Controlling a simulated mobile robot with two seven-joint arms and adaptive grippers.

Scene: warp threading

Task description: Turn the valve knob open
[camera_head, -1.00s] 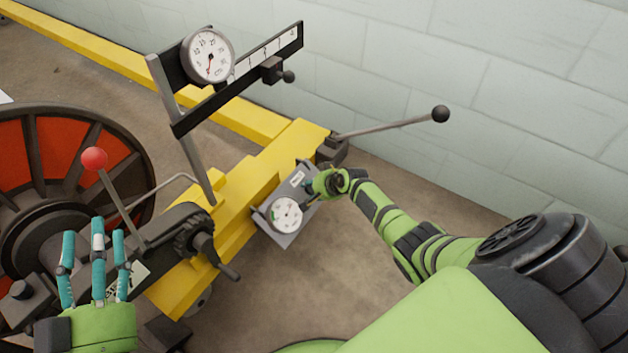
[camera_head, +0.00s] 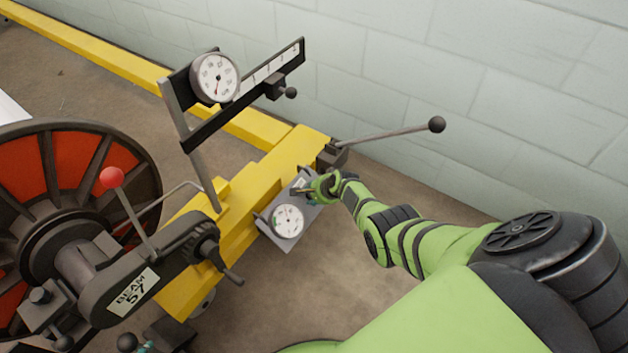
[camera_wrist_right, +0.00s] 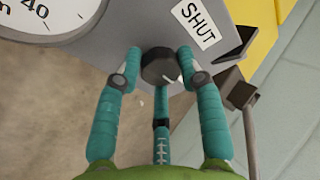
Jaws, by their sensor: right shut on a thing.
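The valve knob (camera_wrist_right: 158,66) is a small dark round knob with a white mark, on a grey panel (camera_wrist_right: 110,50) in the right wrist view. A white label reading SHUT (camera_wrist_right: 196,22) is above and to the right of it. My right gripper (camera_wrist_right: 160,62) has its teal fingers around the knob, shut on it. In the head view my right gripper (camera_head: 311,190) is at the upper part of the panel and hides the knob. My left gripper (camera_head: 147,348) shows only a teal bit at the bottom edge.
A white dial gauge (camera_head: 288,221) is on the panel, beside a yellow beam (camera_head: 248,192). A red-ball lever (camera_head: 112,178) and a red-and-black wheel (camera_head: 72,160) are at left. A black-ball lever (camera_head: 437,124) sticks out toward the block wall.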

